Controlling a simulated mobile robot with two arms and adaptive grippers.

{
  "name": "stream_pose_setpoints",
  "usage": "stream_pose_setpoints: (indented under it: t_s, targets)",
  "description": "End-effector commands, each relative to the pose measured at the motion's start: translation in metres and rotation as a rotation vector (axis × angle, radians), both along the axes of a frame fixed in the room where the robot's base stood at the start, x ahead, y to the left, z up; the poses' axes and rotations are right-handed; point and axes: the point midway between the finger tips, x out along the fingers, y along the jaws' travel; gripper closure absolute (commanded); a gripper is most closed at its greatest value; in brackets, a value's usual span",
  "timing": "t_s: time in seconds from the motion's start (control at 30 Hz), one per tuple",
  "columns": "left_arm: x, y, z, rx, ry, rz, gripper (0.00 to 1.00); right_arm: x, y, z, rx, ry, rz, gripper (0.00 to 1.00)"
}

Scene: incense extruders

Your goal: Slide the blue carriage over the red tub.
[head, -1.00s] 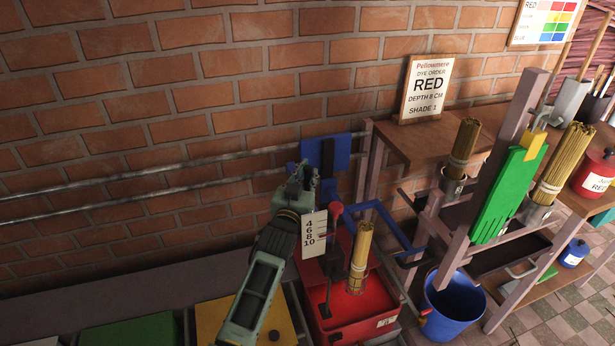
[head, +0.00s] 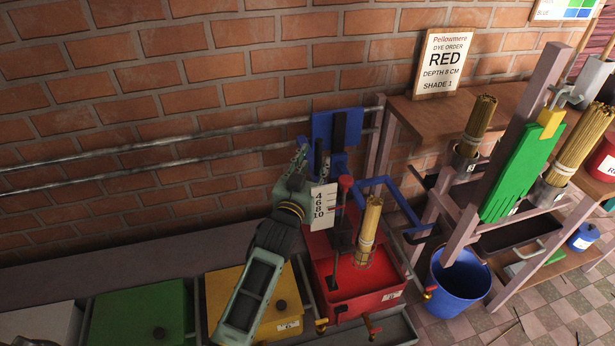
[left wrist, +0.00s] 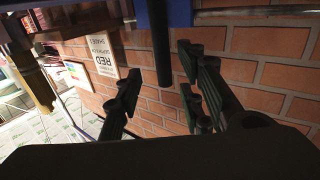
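The blue carriage (head: 324,126) hangs on two metal rails along the brick wall, with a dark vertical bar on its front. Its blue frame (head: 392,196) reaches out to the right, near a bundle of brown sticks (head: 369,225). The red tub (head: 345,291) stands below, with the bundle above its opening. My left gripper (head: 312,160) is at the carriage's front, beside the white depth scale (head: 323,203). In the left wrist view its fingers are apart, with a black bar (left wrist: 157,45) between them; contact is unclear. My right gripper is not in view.
Yellow (head: 277,313) and green (head: 128,318) lidded tubs stand left of the red one. A blue bucket (head: 458,291) is on the floor at right, beside a wooden rack (head: 531,105) with more bundles. An order card (head: 442,61) reads RED, depth 8 cm.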

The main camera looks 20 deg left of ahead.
Motion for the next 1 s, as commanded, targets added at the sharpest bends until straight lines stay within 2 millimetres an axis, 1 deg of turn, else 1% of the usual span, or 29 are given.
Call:
stream_pose_setpoints:
  t_s: [0.03, 0.1, 0.2, 0.33, 0.5, 0.87, 0.97, 1.0]
  targets:
    - [-0.012, 0.001, -0.001, 0.000, 0.001, 0.000, 0.64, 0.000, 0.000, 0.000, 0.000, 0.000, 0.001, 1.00]
    - [-0.026, 0.001, -0.001, 0.000, 0.001, 0.000, 0.64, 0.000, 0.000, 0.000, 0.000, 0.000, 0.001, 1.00]
    - [-0.042, 0.001, -0.001, 0.001, 0.002, 0.000, 0.64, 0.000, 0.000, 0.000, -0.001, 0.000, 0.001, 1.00]
    - [-0.055, 0.002, -0.001, 0.001, 0.001, -0.001, 0.64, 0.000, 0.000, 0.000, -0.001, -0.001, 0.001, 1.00]
    - [-0.060, 0.002, 0.000, 0.001, -0.001, -0.001, 0.64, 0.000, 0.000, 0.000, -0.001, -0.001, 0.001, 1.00]
    - [-0.059, 0.002, 0.000, 0.001, 0.000, -0.001, 0.64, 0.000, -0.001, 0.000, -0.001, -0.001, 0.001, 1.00]
    - [-0.062, 0.003, -0.003, 0.002, 0.014, 0.001, 0.64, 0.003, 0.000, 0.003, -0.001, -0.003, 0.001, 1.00]
    - [-0.065, 0.004, -0.009, 0.003, 0.035, 0.003, 0.64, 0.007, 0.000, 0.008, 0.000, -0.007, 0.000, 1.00]
